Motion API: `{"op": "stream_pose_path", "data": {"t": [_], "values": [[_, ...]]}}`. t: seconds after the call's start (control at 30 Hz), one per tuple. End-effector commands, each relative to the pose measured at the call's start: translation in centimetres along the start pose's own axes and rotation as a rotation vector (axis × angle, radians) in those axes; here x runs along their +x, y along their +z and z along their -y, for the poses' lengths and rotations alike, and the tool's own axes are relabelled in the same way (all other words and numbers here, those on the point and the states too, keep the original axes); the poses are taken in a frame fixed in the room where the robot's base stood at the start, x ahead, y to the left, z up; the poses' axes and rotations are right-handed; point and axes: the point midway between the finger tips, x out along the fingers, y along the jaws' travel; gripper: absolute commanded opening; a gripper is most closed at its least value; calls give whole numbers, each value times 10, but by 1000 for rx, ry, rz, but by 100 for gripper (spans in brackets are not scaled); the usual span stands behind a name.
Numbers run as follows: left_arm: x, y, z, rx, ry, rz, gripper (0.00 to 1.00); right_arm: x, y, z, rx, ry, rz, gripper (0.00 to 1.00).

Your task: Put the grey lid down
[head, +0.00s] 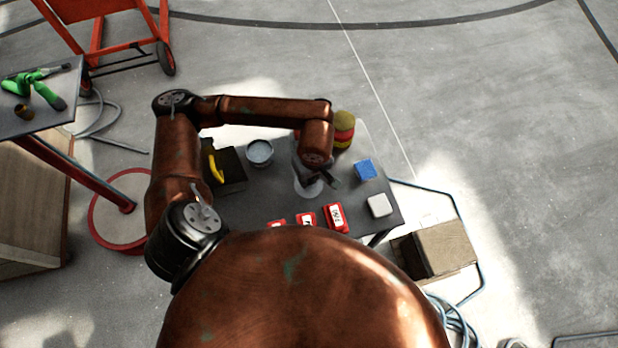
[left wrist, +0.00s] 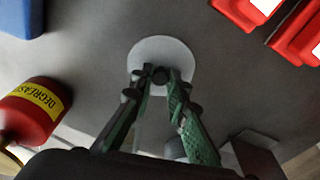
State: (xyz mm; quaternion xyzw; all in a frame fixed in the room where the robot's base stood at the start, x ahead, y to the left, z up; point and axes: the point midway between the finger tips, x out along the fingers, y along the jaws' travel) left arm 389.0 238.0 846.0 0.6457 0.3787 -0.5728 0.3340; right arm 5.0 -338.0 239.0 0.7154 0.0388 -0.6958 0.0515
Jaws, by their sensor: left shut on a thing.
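The grey lid (left wrist: 160,48) is a pale round disc with a dark knob in the middle of the left wrist view. My left gripper (left wrist: 160,77) is shut on that knob, one finger on each side. In the head view the lid (head: 309,188) shows as a light disc below my left gripper (head: 314,177), over the dark table (head: 275,198). I cannot tell whether the lid touches the tabletop. My right gripper is not in view.
A grey pot (head: 260,153) and a dark box with a yellow item (head: 216,166) stand left. A red and yellow degreaser can (head: 344,130) stands behind. A blue block (head: 365,169), a white block (head: 380,205) and red boxes (head: 335,217) lie to the right and front.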

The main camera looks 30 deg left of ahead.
Motion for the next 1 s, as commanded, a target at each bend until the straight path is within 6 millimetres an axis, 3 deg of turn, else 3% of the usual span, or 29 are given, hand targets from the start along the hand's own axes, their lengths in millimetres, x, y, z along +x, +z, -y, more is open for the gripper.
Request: {"op": "stream_pose_path", "data": {"t": [0.23, 0.27, 0.5, 0.83, 1.0], "values": [[4, 0, 0, -1, 0, 0, 0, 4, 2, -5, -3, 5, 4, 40], [3, 0, 0, -1, 0, 0, 17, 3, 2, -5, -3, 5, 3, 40], [2, 0, 0, -1, 1, 0, 32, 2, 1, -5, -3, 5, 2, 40], [-1, 0, 0, -1, 1, 0, 32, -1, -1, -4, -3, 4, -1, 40], [-24, -1, -2, 0, 6, -3, 32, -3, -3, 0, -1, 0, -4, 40]]}}
